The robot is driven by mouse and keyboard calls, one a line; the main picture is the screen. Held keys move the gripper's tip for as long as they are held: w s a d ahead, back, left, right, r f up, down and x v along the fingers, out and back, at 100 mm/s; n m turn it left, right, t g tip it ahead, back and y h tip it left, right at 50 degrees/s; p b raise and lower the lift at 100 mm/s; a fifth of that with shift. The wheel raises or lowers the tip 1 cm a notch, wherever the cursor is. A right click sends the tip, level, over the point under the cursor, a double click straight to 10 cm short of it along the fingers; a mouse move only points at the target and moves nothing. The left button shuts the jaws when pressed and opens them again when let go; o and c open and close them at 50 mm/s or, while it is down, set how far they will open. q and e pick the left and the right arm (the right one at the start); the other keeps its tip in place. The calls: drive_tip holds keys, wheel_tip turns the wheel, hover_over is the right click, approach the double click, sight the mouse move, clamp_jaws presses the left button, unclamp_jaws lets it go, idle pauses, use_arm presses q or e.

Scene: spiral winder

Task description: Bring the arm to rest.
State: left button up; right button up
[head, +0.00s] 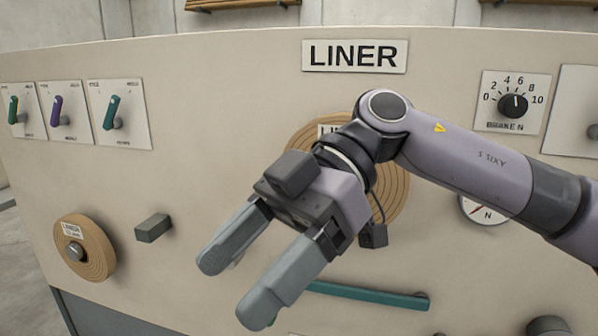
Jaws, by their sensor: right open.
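My right arm (475,160) comes in from the right and reaches across the front of a beige panel. My right gripper (232,285) hangs at its end, pointing down and left. Its two grey fingers are apart and nothing is between them. It is in front of the panel, and I cannot tell how far from it. The arm and wrist hide part of a round wooden disc (309,144) under the LINER sign (355,56). My left gripper is not in view.
Three coloured switches (112,113) are at the upper left. A smaller wooden disc (95,262) and a grey block (153,228) are at the lower left. A teal bar (370,296) lies below the wrist. A brake knob (513,105) and a partly hidden gauge (484,210) are at the right.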

drive_tip(key=w+d+f+m+t+y+p, duration=0.1)
drive_tip(key=w+d+f+m+t+y, duration=0.1)
drive_tip(key=w+f+m+t+y, duration=0.55)
drive_tip(key=w+d+f+m+t+y, duration=0.4)
drive_tip(key=m+t, duration=0.5)
drive_tip(key=t, duration=0.6)
drive_tip(key=d+f+m+t+h, duration=0.1)
drive_tip(key=d+f+m+h, duration=0.2)
drive_tip(key=f+h, duration=0.35)
drive_tip(key=d+f+m+t+h, duration=0.25)
drive_tip(key=d+f+h, duration=0.2)
drive_tip(key=f, duration=0.35)
drive_tip(key=s+d+f+g+h, duration=0.4)
drive_tip(key=s+f, duration=0.4)
drive_tip(key=f, duration=0.2)
drive_tip(key=s+d+f+g+h+p, duration=0.1)
drive_tip(key=s+d+f+g+h, duration=0.2)
drive_tip(key=s+d+f, duration=0.4)
wheel_tip(320, 180, down, 4)
drive_tip(key=shift+s+r+m+g+h, duration=0.3)
drive_tip(key=shift+s+g+h, duration=0.1)
drive_tip(key=shift+s, duration=0.1)
